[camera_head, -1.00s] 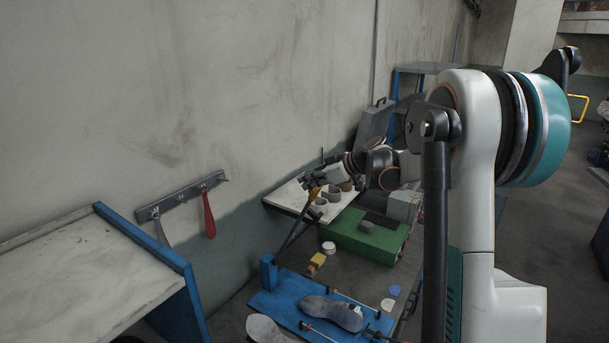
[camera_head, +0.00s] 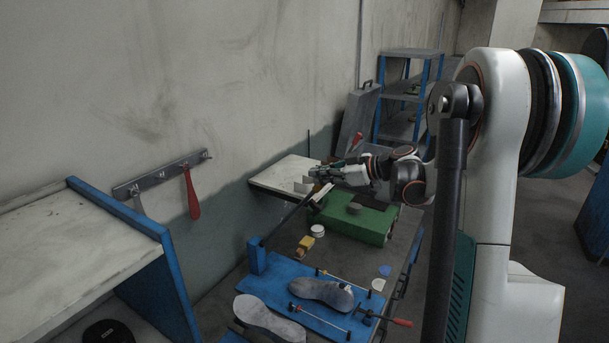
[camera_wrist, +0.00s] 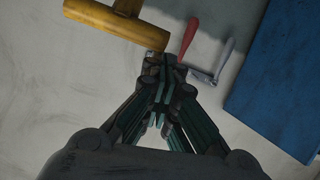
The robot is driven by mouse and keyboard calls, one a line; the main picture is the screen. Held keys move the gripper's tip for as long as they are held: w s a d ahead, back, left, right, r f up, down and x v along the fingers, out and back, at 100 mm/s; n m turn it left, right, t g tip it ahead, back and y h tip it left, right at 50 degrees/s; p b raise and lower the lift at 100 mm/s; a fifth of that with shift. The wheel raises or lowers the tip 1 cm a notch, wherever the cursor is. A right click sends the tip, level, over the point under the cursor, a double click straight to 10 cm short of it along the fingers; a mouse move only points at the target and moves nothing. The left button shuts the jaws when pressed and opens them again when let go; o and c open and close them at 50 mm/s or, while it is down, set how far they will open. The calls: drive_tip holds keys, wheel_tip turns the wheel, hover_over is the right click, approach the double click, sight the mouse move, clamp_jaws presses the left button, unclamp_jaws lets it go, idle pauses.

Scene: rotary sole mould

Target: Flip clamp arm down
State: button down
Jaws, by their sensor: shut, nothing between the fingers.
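The clamp arm is a dark rod (camera_head: 287,220) rising at a slant from a blue post (camera_head: 256,257) on the blue base plate (camera_head: 272,292). Its handle (camera_head: 322,191) is at the raised upper end, and shows as a yellow wooden bar (camera_wrist: 115,22) at the upper left in the wrist view. My gripper (camera_head: 318,172) is right by the handle. In the wrist view my gripper (camera_wrist: 165,65) is shut and empty, its tips close to the handle's end. I cannot tell whether they touch it. The fingers partly hide that area.
Grey soles (camera_head: 325,292) lie on and beside the base plate, with a red-handled screw (camera_head: 400,322) at its right. A green box (camera_head: 365,224) stands behind. A white-topped blue bench (camera_head: 75,245) is left. A red tool (camera_head: 192,192) hangs on the wall rack.

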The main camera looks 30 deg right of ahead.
drive_tip(key=s+d+f+t+y+b, duration=0.1)
drive_tip(key=s+d+f+b, duration=0.2)
drive_tip(key=s+f+b, duration=0.3)
drive_tip(key=s+d+f+t+y+b, duration=0.1)
drive_tip(key=s+d+f+b, duration=0.3)
drive_tip(key=f+b, duration=0.9)
drive_tip(key=s+d+f+t+y+b, duration=0.1)
drive_tip(key=s+d+f+t+b, duration=0.2)
drive_tip(key=s+f+b, duration=0.5)
wheel_tip(320, 180, down, 6)
drive_tip(key=shift+d+f+b, duration=0.1)
drive_tip(key=shift+d+b, duration=0.25)
drive_tip(key=shift+b, duration=0.9)
